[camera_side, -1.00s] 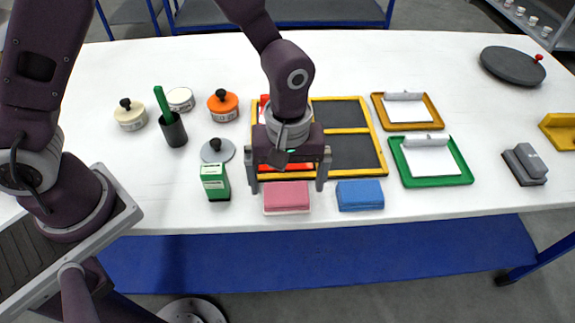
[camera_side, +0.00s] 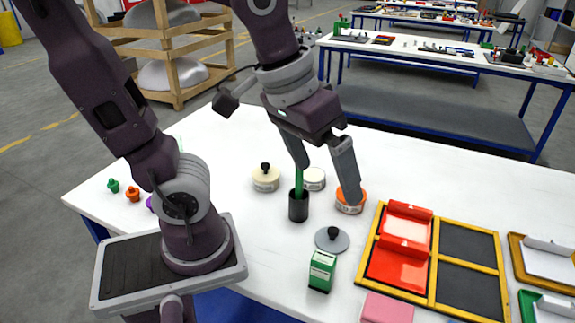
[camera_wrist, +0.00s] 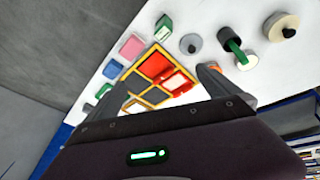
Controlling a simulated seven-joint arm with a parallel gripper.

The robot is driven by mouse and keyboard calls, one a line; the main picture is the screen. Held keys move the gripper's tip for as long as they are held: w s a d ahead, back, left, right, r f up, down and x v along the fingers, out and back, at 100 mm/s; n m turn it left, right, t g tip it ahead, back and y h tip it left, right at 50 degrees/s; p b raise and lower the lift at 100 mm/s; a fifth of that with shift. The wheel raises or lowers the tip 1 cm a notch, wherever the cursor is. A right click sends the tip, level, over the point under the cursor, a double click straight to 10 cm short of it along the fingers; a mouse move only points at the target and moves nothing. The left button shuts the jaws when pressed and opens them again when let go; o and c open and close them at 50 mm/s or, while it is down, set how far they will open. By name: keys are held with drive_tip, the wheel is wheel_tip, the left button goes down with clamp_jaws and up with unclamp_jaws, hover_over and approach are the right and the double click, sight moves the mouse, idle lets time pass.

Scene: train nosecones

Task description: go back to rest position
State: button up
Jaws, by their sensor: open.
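My gripper (camera_side: 328,183) is open with nothing between its fingers. In the side view it hangs tilted over the table, in front of a black cup with a green stick (camera_side: 298,204) and an orange-lidded jar (camera_side: 347,208). Its fingers overlap these in the picture; the exact height gap is hard to tell. In the wrist view both fingers (camera_wrist: 165,88) are spread wide, with a yellow-framed tray (camera_wrist: 152,48) seen beyond them. That tray also shows in the side view, with red parts (camera_side: 398,265) in its left half.
A cream jar (camera_side: 265,180), a white jar (camera_side: 314,180), a grey lid with a black knob (camera_side: 332,240), a green box (camera_side: 321,271) and a pink block (camera_side: 387,309) stand near. Small coloured knobs lie far left.

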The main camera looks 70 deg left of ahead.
drive_tip(key=s+a+m, duration=0.1)
drive_tip(key=s+t, duration=0.1)
drive_tip(key=s, duration=0.1)
drive_tip(key=s+a+m, duration=0.1)
drive_tip(key=s, duration=0.1)
drive_tip(key=shift+s+a+r+m+t+y, duration=0.1)
drive_tip(key=shift+a+m+t+y, duration=0.2)
drive_tip(key=shift+a+y, duration=0.1)
